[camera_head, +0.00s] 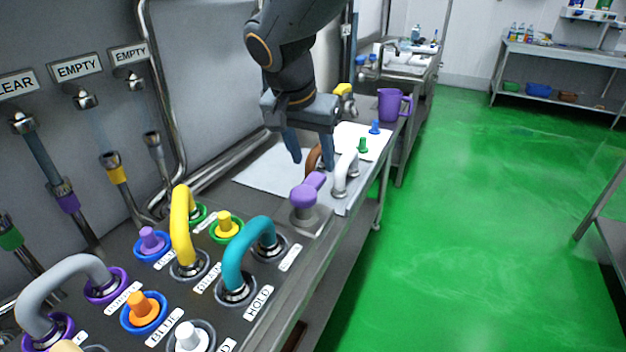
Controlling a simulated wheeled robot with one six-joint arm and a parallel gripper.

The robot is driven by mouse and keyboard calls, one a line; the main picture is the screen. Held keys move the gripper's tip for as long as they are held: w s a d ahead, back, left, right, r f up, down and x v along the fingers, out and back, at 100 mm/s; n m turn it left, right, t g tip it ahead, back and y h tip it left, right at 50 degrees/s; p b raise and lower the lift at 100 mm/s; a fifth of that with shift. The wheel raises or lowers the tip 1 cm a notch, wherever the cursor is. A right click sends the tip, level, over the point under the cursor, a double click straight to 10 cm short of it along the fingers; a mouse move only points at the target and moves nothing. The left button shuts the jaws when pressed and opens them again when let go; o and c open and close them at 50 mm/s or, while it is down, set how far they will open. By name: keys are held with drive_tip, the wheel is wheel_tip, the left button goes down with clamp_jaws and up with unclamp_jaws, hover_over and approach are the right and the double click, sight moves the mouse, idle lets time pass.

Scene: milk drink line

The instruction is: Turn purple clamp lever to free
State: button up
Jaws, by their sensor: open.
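The purple clamp lever (306,192) sits on a grey metal base at the right end of the dark panel, near the bench's front edge. Its rounded purple end is lower left and its arm points up and to the right. My gripper (311,158) hangs above and behind the lever, fingers pointing down, open with nothing between them that I can make out. It looks apart from the lever; the exact gap is hard to judge. I see no readable "free" mark by the lever.
A brown loop (314,158) is partly behind my finger. A purple jug (389,105) stands farther back. The green floor (480,230) is open.

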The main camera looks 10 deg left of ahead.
sight(313, 179)
drive_tip(key=shift+w+a+r, duration=0.1)
drive_tip(key=shift+a, duration=0.45)
drive_tip(key=shift+w, duration=0.1)
drive_tip(key=p+x, duration=0.1)
drive_tip(key=x, duration=0.6)
drive_tip(key=shift+w+f, duration=0.1)
drive_tip(key=shift+f, duration=0.15)
clamp_jaws()
